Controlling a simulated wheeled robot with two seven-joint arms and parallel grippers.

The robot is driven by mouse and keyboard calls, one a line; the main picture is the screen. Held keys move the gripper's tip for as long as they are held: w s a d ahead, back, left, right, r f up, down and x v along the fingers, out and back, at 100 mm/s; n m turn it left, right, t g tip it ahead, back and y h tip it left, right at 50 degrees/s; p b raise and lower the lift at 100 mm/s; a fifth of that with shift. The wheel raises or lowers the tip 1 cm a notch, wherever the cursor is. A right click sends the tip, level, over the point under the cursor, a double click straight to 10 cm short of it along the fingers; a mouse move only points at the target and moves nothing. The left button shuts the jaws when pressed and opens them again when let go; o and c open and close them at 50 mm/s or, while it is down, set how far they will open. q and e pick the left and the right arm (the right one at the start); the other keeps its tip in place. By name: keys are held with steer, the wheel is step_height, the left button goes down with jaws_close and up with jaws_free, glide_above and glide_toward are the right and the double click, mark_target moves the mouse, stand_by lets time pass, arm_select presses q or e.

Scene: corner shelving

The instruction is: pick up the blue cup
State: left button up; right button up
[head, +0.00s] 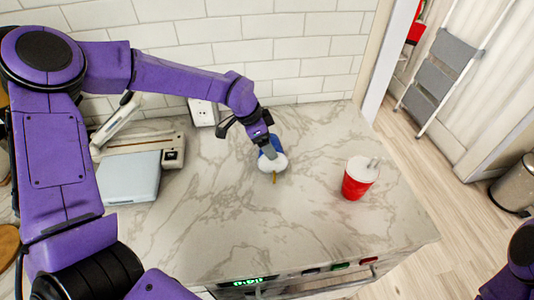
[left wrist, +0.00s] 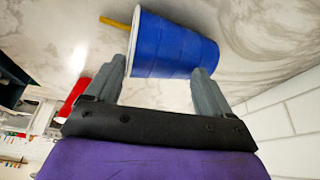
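The blue cup (head: 268,145) has a white lid (head: 272,163) and a yellow straw (head: 274,180). It appears to lie on its side on the marble counter, lid towards me and base towards the wall. My left gripper (head: 268,148) is over it and partly hides it in the head view. In the left wrist view the blue cup (left wrist: 172,46) lies across the opening of my left gripper (left wrist: 160,68). The fingers are apart, one near the lid end and one near the base end. Whether they touch the cup is unclear. My right gripper is out of view.
A red cup (head: 356,184) with a white lid stands to the right on the counter (head: 230,220). A pale blue and beige appliance (head: 130,175) sits at the left. A tiled wall (head: 280,50) and an outlet (head: 203,112) are behind. The front counter is clear.

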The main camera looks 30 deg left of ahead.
arm_select(q)
steer(key=shift+s+r, duration=0.2)
steer(key=shift+s, duration=0.25)
steer(key=c, duration=0.5)
steer(key=shift+s+a+r, duration=0.1)
steer(key=shift+s, duration=0.1)
steer(key=c, duration=0.5)
steer(key=shift+w, duration=0.1)
jaws_close()
steer(key=shift+w+f, duration=0.15)
steer(key=shift+f, duration=0.05)
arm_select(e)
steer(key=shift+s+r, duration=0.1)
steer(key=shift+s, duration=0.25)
arm_select(q)
steer(key=shift+s+f, duration=0.15)
steer(key=shift+s, duration=0.05)
